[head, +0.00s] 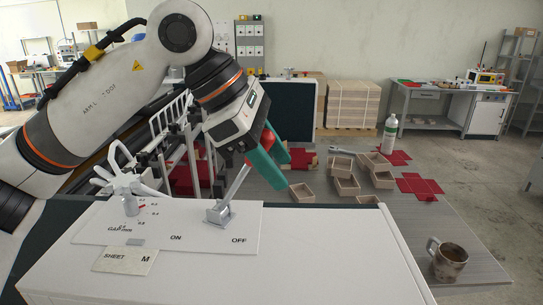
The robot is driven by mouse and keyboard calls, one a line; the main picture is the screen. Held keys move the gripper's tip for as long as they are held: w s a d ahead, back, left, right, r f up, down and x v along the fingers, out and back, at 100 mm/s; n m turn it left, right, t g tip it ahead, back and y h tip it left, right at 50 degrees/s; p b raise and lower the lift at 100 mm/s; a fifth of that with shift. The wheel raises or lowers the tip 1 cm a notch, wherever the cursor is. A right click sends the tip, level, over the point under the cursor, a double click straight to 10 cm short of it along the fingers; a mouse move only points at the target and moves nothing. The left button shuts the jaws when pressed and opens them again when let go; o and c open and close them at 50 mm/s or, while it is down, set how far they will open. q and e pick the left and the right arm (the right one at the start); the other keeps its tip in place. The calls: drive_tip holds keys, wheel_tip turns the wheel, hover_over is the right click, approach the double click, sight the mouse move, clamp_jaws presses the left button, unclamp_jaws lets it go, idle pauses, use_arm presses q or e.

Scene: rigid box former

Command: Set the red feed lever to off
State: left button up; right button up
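The red feed lever (235,187) stands on a white panel (190,222) on top of the machine. Its metal shaft rises from a small grey base and leans right, towards the side marked OFF. The ON mark is left of the OFF mark. My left gripper (274,171) is at the lever's upper end, its teal fingers pointing down to the right. The lever's red grip shows beside and between the fingers and is partly hidden by them. I cannot tell whether the fingers press on it. My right gripper is not in view.
A white star-shaped knob (129,199) and a SHEET M plate (124,260) are on the panel's left. Behind, a grey table holds open boxes (343,186), red cut sheets (419,187), a white bottle (390,134) and a mug (447,262). A wire rack (176,140) stands behind the panel.

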use_arm(q)
drive_tip(key=shift+a, duration=0.1)
drive_tip(key=shift+a+r, duration=0.25)
drive_tip(key=shift+r, duration=0.05)
drive_tip(key=b+v, duration=0.2)
drive_tip(key=v, duration=0.9)
